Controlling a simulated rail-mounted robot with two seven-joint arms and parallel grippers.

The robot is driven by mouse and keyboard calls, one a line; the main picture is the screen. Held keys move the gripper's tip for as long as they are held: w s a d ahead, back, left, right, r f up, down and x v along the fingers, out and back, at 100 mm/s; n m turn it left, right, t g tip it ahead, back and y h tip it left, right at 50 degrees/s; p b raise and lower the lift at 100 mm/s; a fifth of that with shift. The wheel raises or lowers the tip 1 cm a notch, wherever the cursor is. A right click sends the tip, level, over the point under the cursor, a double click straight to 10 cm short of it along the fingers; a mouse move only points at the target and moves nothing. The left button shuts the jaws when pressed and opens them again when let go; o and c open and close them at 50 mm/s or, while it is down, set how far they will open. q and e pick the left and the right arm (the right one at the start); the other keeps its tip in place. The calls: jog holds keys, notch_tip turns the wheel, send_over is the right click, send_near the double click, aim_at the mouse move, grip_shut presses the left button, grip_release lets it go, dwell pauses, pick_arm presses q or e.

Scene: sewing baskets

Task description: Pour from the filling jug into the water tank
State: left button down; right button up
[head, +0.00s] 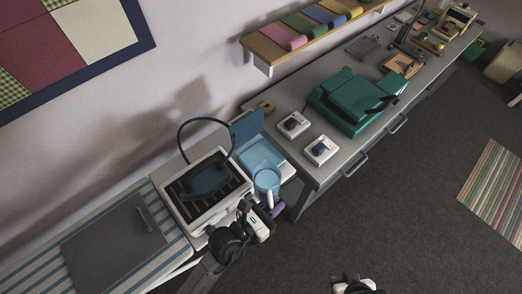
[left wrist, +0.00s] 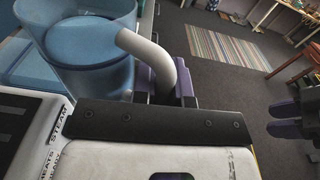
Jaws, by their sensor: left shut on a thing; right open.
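The filling jug (head: 267,181) is a clear blue cup with a white handle (left wrist: 152,52). It looks roughly upright beside the water tank's near edge; whether they touch I cannot tell. My left gripper (head: 275,208) is shut on the handle, its purple fingers (left wrist: 166,84) showing in the left wrist view. Blue water (left wrist: 85,24) shows in the jug (left wrist: 95,78). The water tank (head: 262,156) is light blue, with its blue lid (head: 246,128) standing open at the back. My right gripper is open in the left wrist view (left wrist: 287,118), clear of the jug.
A white steam station (head: 205,227) with an iron (head: 205,180) and dark hose (head: 188,121) adjoins the tank on the left. White dial boxes (head: 293,124) and a green case (head: 352,102) stand on the grey counter to the right. The floor in front is open.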

aim_at(269, 189)
pick_arm(q)
jog(key=w+r+n+g+y+p, duration=0.1)
jog(key=w+r+n+p, duration=0.1)
jog(key=p, duration=0.2)
jog(key=shift+a+r, duration=0.15)
jog(key=shift+w+r+g+p, duration=0.15)
jog(key=shift+g+p, duration=0.15)
jog(key=shift+p, duration=0.05)
jog(key=shift+w+a+r+n+g+p, duration=0.15)
jog(key=shift+w+r+n+g+p, duration=0.2)
jog(key=shift+w+n+p, duration=0.35)
jog(key=shift+w+r+p, duration=0.15)
jog(key=shift+p, duration=0.15)
